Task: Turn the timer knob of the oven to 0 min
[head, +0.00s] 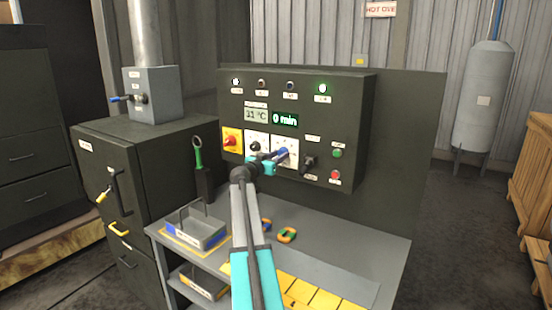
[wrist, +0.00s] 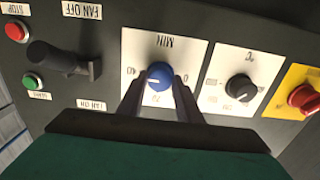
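The blue timer knob (wrist: 159,76) sits on a white plate marked MIN, which appears upside down in the wrist view. Its scale shows 0 at the right and 40 at the left. A short pale mark shows on the knob, but its exact reading is unclear. In the head view the blue knob (head: 282,154) is partly hidden by my gripper (head: 273,161). My gripper (wrist: 157,92) is open, with one finger on each side of the knob; contact is not clear. The green timer display (head: 285,120) on the oven control box (head: 350,105) reads 0 min.
A black °C knob (wrist: 241,87) and a red knob on yellow (wrist: 304,97) sit beside the timer. On its other side are a black fan lever (wrist: 62,60) and red and green buttons. A grey bench (head: 375,250) with a tray (head: 196,232) stands below.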

